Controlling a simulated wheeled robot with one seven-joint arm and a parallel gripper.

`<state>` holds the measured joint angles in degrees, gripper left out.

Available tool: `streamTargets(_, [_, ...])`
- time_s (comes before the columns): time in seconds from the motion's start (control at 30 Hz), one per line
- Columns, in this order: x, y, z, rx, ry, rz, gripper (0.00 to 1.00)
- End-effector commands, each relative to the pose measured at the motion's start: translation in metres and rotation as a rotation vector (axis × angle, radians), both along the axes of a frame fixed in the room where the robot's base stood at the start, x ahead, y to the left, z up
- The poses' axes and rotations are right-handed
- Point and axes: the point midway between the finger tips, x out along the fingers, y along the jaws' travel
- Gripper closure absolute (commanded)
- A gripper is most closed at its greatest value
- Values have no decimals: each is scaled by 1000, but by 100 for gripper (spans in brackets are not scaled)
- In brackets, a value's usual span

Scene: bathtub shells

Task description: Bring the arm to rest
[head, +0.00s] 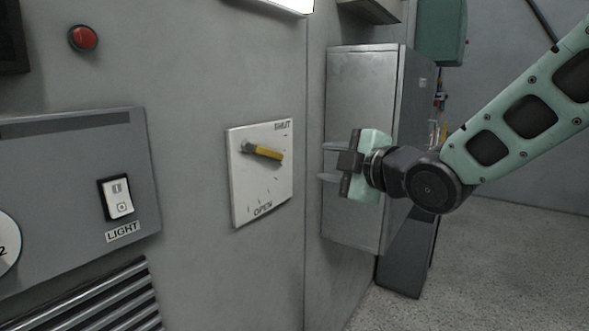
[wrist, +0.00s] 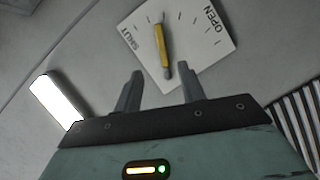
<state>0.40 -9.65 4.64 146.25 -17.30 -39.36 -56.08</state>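My gripper (head: 326,162) is in front of the grey wall, to the right of the dial plate in the head view. Its two fingers are spread apart with nothing between them. In the wrist view my gripper (wrist: 160,85) points toward the white dial plate (wrist: 215,40). The plate (head: 261,196) is marked SHUT at the top and OPEN at the bottom. Its yellow handle (head: 265,153) points right and slightly down, nearer the SHUT mark. The handle (wrist: 161,45) lies beyond the fingertips in the wrist view and is apart from them.
A grey metal cabinet (head: 362,80) stands behind my gripper. A light switch panel (head: 75,165) and a red button (head: 83,38) are on the wall at left. A vent grille (head: 100,300) is below the panel. Open floor (head: 510,260) lies at right.

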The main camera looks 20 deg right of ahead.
Motion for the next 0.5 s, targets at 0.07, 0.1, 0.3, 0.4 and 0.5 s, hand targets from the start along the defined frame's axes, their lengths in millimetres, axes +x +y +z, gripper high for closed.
streamTargets(0.07, [0,0,0,0,0,0,60])
streamTargets(0.1, [0,0,0,0,0,0,60])
streamTargets(0.3, [-12,28,-35,99,221,-8,60])
streamTargets(0.4, [-37,55,-72,189,463,-48,60])
streamTargets(0.5, [-76,80,-109,261,729,-124,60])
